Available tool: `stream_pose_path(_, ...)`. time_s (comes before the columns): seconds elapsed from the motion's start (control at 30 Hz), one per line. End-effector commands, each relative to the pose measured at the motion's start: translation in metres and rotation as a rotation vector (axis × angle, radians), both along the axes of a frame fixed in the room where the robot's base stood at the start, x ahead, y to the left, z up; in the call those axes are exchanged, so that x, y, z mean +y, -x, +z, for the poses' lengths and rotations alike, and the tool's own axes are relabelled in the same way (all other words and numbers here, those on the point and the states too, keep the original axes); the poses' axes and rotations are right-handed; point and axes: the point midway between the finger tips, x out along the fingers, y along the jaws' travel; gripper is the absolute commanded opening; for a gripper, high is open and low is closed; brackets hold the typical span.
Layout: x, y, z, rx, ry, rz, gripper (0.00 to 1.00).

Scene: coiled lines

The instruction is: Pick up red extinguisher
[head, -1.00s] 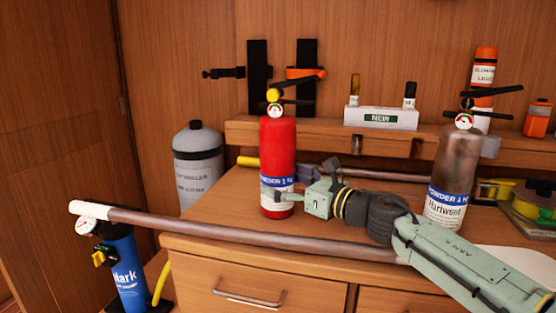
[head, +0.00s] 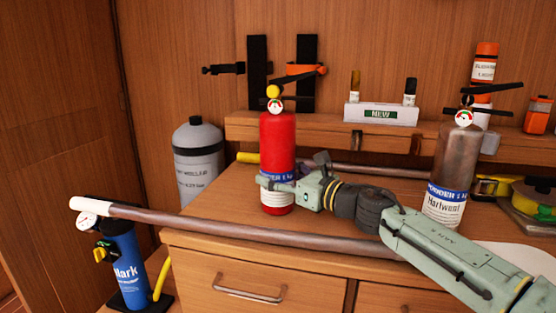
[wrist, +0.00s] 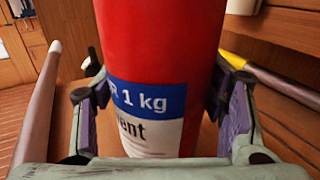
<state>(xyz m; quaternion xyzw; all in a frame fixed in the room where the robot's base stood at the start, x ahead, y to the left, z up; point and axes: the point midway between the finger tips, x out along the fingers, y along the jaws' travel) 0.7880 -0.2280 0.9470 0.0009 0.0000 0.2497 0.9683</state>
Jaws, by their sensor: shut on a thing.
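The red extinguisher (head: 278,142) stands upright on the wooden cabinet top in the head view. It has a blue and white label, a gauge, a yellow knob and a black lever at its top. My gripper (head: 277,184) is at its lower part, around the label. In the wrist view the red extinguisher (wrist: 160,45) fills the middle, and the fingers of my gripper (wrist: 158,100) sit on both sides of it, shut on it. Its base appears to be on or very close to the cabinet top.
A grey-brown extinguisher (head: 453,160) stands to the right, beside my arm. A long pipe (head: 250,232) runs along the cabinet's front edge. A shelf with a white box (head: 381,114) is behind. A grey cylinder (head: 197,165) and a blue canister (head: 126,265) stand left.

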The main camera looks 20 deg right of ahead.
Motion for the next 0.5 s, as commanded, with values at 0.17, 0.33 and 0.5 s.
stream_pose_path(0.17,-0.0005,-0.0001,0.0,0.0,-0.001,-0.001,0.4)
stream_pose_path(0.33,-0.0006,-0.0001,0.0,0.0,-0.001,-0.002,0.28)
stream_pose_path(0.5,-0.0006,-0.0001,0.0049,-0.006,-0.001,-0.002,0.2)
